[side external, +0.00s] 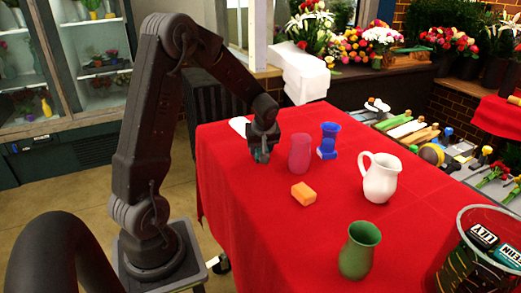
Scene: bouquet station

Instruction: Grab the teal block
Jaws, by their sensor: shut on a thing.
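The teal block (262,157) shows at the bottom of my gripper (261,150), low over the red-covered table (295,240). My gripper is shut on the teal block, and its dark fingers hide much of it. I cannot tell whether the block touches the cloth. A pink translucent vase (300,153) stands just to the right of the gripper.
A blue vase (330,131) and a blue block (327,151) are right of the pink vase. An orange block (304,193), a white pitcher (380,178) and a green vase (359,250) stand nearer. A glass container (460,262) is at the lower right. The near-left cloth is clear.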

